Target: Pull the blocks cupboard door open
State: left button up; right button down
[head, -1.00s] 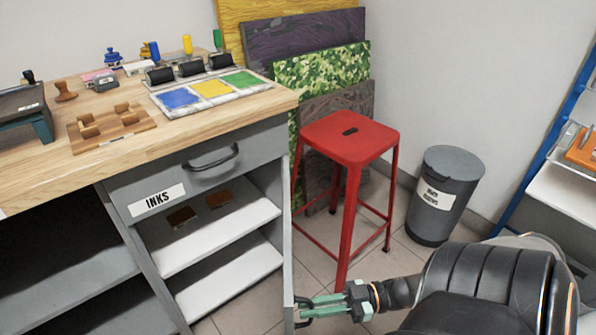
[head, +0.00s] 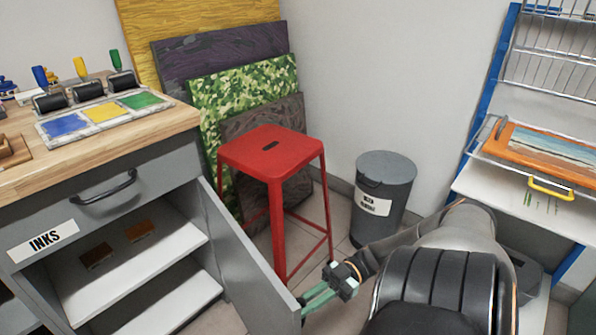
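The blocks cupboard door (head: 243,262) is a grey panel at the right end of the wooden-topped bench. It stands swung open, with its inner face towards me and the shelves (head: 135,272) beside it in plain view. My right gripper (head: 312,298), with green fingers, is at the door's free edge, on its outer side. The fingers look closed on the dark door handle there; the door edge hides the fingertips and most of the handle. My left gripper is not in view.
A red stool (head: 272,152) stands just behind the door and my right gripper. A grey bin (head: 384,195) is against the wall beyond. A rack (head: 522,205) with a framed picture is at the right. Boards (head: 215,60) lean behind the bench.

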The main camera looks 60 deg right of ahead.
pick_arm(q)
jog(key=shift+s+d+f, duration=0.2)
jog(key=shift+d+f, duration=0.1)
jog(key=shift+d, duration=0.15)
pick_arm(e)
jog(key=shift+v, duration=1.1)
jog(key=c, duration=0.9)
grip_release()
jog(key=shift+w, duration=0.1)
jog(key=shift+d, duration=0.15)
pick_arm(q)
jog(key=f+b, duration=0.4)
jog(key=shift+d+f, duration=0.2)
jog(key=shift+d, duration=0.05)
pick_arm(e)
jog(key=v, duration=1.2)
